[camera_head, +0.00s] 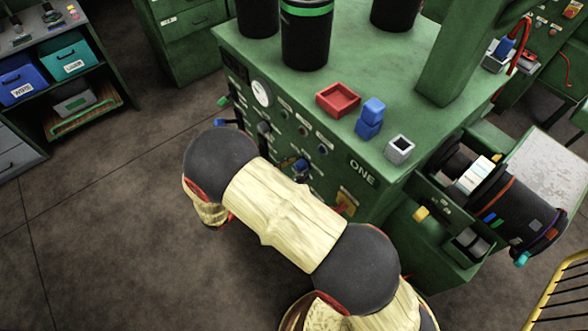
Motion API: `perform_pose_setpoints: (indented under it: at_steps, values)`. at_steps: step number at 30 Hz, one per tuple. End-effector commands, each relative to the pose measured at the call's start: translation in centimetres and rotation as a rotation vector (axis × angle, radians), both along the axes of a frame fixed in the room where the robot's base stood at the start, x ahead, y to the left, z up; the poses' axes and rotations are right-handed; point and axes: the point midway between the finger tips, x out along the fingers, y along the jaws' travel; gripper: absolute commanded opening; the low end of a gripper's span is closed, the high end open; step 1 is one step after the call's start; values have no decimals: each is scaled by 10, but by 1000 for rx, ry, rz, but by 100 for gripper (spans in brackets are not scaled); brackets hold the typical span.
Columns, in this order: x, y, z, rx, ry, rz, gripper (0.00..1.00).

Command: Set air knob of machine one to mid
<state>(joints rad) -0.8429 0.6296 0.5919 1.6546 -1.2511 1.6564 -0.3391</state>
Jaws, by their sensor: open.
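Machine one (405,60) is the large green machine with the label ONE (362,172) on its front. Its front panel holds a round white gauge (261,93) and several small knobs, one of them a dark knob (322,150). The labels are too small to read, so I cannot tell which is the air knob or how it is set. My arm crosses in front of the panel and hides its lower part. My gripper cannot be made out; the wrist end of my arm drops behind the arm's covered link.
A roller unit (505,195) juts out at right. A yellow rail (560,290) stands lower right. The floor at left is clear.

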Motion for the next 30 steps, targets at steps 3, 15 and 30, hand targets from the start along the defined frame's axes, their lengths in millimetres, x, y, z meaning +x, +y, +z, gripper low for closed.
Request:
perform_pose_setpoints:
  at_steps: [3,15,30]
  values:
    - [0,0,0,0,0,0,47]
    - [0,0,0,0,0,0,24]
    - [0,1,0,4,-5,0,4]
